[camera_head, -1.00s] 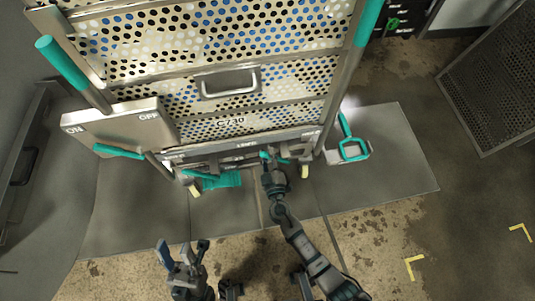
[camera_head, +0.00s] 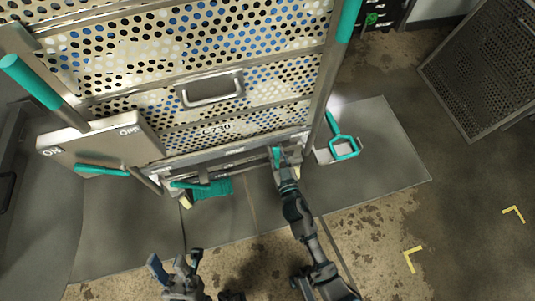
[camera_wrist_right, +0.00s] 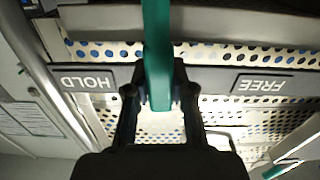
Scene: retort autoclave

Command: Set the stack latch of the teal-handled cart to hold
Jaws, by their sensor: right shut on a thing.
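The cart (camera_head: 185,107) has perforated panels and teal side handles (camera_head: 30,80). Its teal stack latch lever (camera_head: 277,157) is on the low front rail, and it crosses the right wrist view (camera_wrist_right: 158,50) upright. My right gripper (camera_head: 284,168) is shut on the lever; its fingers (camera_wrist_right: 160,95) are on both sides of it. In the wrist view the lever lies between an upside-down HOLD label (camera_wrist_right: 87,82) on the left and a FREE label (camera_wrist_right: 264,85) on the right, closer to HOLD. My left gripper (camera_head: 176,266) is open and empty, low and away from the cart.
A box marked ON and OFF (camera_head: 95,145) is at the cart's left, with a teal lever (camera_head: 100,170) below it. A teal brush (camera_head: 212,189) and a teal-handled dustpan (camera_head: 345,148) are near the cart's base. A perforated panel (camera_head: 480,75) stands at right.

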